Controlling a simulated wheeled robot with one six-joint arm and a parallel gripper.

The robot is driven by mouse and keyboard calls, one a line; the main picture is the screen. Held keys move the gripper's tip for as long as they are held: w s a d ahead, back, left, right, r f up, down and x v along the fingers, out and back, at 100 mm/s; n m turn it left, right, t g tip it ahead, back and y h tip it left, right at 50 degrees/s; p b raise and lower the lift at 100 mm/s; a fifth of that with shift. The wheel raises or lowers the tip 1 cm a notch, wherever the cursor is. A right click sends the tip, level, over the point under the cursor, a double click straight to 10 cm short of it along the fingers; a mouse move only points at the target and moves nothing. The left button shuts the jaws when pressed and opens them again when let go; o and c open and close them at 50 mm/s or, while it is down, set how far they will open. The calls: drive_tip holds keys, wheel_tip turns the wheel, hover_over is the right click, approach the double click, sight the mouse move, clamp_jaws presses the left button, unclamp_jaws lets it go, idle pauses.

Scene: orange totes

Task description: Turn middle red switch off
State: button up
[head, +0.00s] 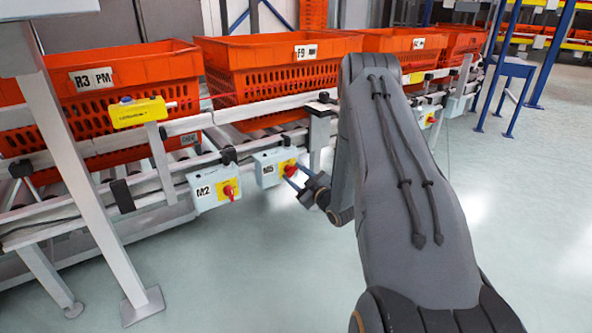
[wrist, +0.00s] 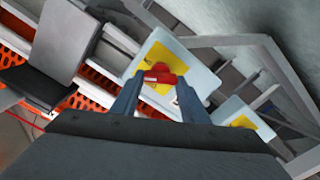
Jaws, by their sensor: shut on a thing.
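The red switch (head: 287,168) sits on a yellow plate on the pale box marked M5. It also shows in the wrist view (wrist: 158,72), between my two finger tips. My gripper (head: 292,176) reaches the M5 box from the right, with its blue-grey fingers at the knob. In the wrist view my gripper (wrist: 156,82) has a finger on each side of the red knob and is shut on it. The knob's exact angle is hard to tell. Another red switch (head: 229,190) is on the box marked M2 to the left.
Both boxes hang on the grey conveyor rail (head: 130,205). Orange totes (head: 285,75) stand on the conveyor behind. A yellow device (head: 140,112) is mounted at the left. Another switch box (head: 425,115) is further right. The floor (head: 490,190) at right is clear.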

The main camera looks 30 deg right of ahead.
drive_tip(key=n+p, duration=0.4)
drive_tip(key=n, duration=0.2)
drive_tip(key=shift+a+p, duration=0.15)
drive_tip(key=shift+p, duration=0.15)
drive_tip(key=n+p, duration=0.1)
drive_tip(key=n, duration=0.1)
drive_tip(key=n+p, duration=0.1)
drive_tip(key=n, duration=0.1)
drive_tip(key=n+p, duration=0.1)
drive_tip(key=shift+f+n, duration=0.3)
drive_tip(key=shift+n, duration=0.1)
drive_tip(key=o, duration=1.1)
drive_tip(key=shift+c, duration=0.2)
drive_tip(key=shift+s, duration=0.1)
drive_tip(key=s+p, duration=0.2)
drive_tip(key=s, duration=0.5)
drive_tip(key=shift+s+d+p, duration=0.3)
drive_tip(key=shift+d+p, duration=0.1)
drive_tip(key=shift+d, duration=0.05)
